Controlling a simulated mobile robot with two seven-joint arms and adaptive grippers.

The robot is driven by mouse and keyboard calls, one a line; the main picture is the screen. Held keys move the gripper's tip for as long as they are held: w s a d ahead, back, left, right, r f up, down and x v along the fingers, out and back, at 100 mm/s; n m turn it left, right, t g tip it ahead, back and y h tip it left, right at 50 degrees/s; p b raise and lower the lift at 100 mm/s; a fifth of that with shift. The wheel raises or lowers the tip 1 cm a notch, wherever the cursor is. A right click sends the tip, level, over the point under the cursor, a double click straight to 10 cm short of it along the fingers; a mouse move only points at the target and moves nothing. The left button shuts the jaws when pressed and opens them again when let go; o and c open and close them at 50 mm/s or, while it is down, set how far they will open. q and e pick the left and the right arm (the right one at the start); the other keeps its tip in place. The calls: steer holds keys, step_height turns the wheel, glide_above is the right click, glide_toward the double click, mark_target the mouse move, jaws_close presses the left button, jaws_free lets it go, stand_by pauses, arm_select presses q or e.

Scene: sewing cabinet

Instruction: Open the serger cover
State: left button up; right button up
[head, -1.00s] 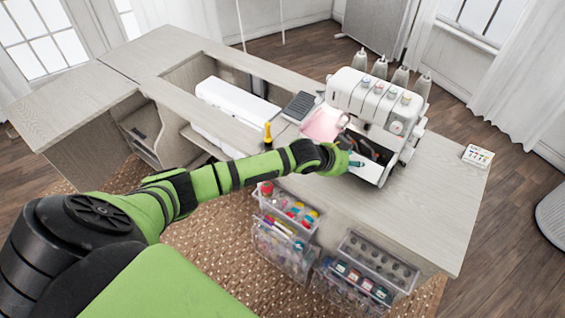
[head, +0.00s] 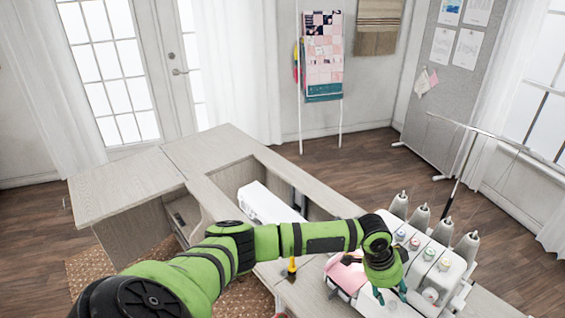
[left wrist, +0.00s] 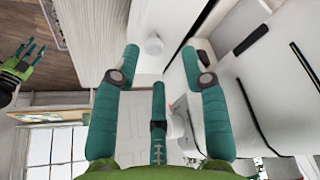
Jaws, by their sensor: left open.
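The white serger (head: 425,268), with coloured dials and several thread cones on top, stands at the lower right of the head view. My left gripper (head: 390,296) is in front of it, its teal fingers pointing down. My wrist and the picture's bottom edge hide the serger's front, so I cannot tell how the cover stands now. In the left wrist view my left gripper (left wrist: 160,85) is open and empty, its fingers apart beside white surfaces of the serger (left wrist: 245,90). My right gripper (left wrist: 28,58) shows at that view's left edge, its teal fingers spread.
Pink fabric (head: 345,277) lies left of the serger. A yellow-and-black tool (head: 292,269) stands on the cabinet (head: 130,185). A white machine (head: 262,203) sits in the cabinet's opening. The floor (head: 350,160) behind the cabinet is clear.

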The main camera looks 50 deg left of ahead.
arm_select(q)
step_height(320, 180, up, 3)
steer(key=s, duration=0.3)
steer(key=s+d+f+n+b, duration=0.2)
steer(key=s+d+f, duration=0.1)
steer(key=s+f, duration=0.4)
steer(key=s+d+f+n+b, duration=0.1)
steer(key=s+d+f, duration=0.3)
steer(key=f, duration=0.6)
steer(key=s+a+f+n+y+b, duration=0.1)
steer(key=s+a+f+b, duration=0.2)
steer(key=s+f, duration=0.4)
steer(key=s+a+f+n+y+b, duration=0.1)
steer(key=s+f, duration=0.6)
steer(key=f, duration=0.7)
steer(key=s+a+f+n+b, duration=0.2)
steer(key=s+a+f+b, duration=0.2)
steer(key=f, duration=0.7)
steer(key=s+a, duration=0.2)
steer(key=s, duration=0.1)
steer(key=shift+g+y+b, duration=0.3)
steer(key=shift+g+y, duration=0.1)
arm_select(e)
step_height(320, 180, down, 12)
steer(key=shift+s, duration=0.35)
arm_select(q)
steer(key=shift+a, duration=0.1)
arm_select(e)
steer(key=shift+r, duration=0.1)
